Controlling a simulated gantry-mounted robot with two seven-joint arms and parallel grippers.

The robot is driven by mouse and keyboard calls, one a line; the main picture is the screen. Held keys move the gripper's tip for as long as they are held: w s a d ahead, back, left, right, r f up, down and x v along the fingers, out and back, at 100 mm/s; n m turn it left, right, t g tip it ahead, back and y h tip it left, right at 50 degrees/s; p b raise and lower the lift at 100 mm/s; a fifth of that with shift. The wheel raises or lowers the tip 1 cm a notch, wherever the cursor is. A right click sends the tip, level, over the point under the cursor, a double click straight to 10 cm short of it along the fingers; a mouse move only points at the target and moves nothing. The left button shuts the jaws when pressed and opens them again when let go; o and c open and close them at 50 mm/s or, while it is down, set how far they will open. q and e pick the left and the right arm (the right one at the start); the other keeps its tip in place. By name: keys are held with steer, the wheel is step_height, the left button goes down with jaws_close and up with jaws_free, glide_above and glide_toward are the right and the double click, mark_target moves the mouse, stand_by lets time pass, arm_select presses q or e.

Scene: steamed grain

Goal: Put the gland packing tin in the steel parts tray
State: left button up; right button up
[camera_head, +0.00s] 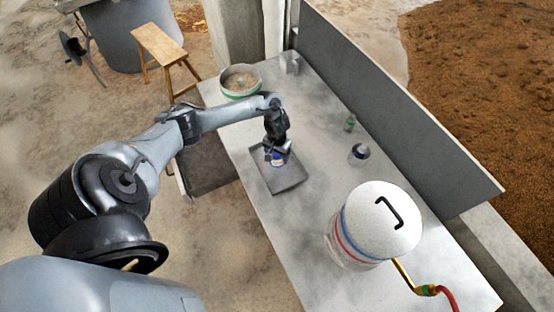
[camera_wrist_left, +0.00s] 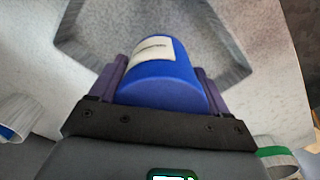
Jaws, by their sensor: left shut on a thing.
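The gland packing tin (camera_head: 278,161) is a blue cylinder, held in my left gripper (camera_head: 275,150) over the steel parts tray (camera_head: 289,184). In the left wrist view the tin (camera_wrist_left: 165,85), with a white label, sits between the two fingers of the left gripper (camera_wrist_left: 161,84). The grey, raised-edge tray (camera_wrist_left: 90,58) lies behind it there. Whether the tin touches the tray floor I cannot tell. My right gripper is not in view.
A large white-lidded container (camera_head: 378,222) stands at the front of the table, beside a brass fitting with a red hose (camera_head: 430,290). A small dark round container (camera_head: 359,152) and a green bottle (camera_head: 350,123) stand right of the tray. A green-banded bowl (camera_head: 240,84) is at the back.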

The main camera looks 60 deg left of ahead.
arm_select(q)
steer(key=shift+f+b, duration=0.35)
steer(key=shift+f, duration=1.5)
steer(key=shift+f, duration=0.1)
steer(key=o, duration=1.2)
steer(key=shift+o, duration=0.2)
